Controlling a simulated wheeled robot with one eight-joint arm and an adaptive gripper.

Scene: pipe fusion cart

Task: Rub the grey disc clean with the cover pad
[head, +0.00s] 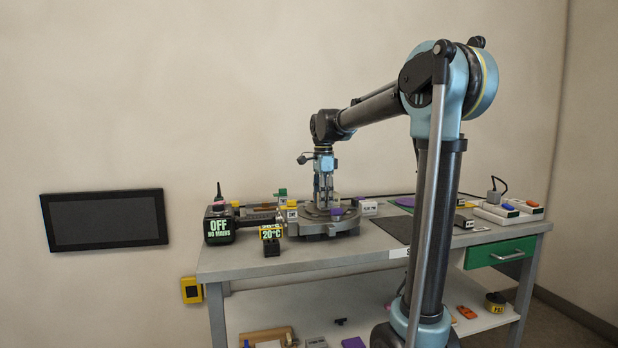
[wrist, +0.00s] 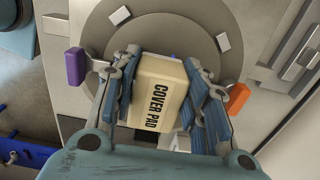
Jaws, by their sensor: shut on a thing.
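The cream block lettered COVER PAD (wrist: 159,92) is between the fingers of my gripper (wrist: 160,88) in the wrist view. My gripper is shut on its sides. The grey disc (wrist: 200,25) lies behind the pad, round, with two small pale marks on its face. Whether the pad touches the disc cannot be told, as the pad hides that part. In the head view my gripper (head: 324,204) points straight down over the round grey fixture (head: 323,217) on the cart. The pad is too small to make out there.
A purple knob (wrist: 75,66) and an orange knob (wrist: 238,97) flank the disc. On the cart top (head: 290,264) stand a black device reading OFF (head: 218,226), a 20°C display (head: 271,233) and, at right, a white socket strip (head: 508,213). The front strip of the top is mostly clear.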

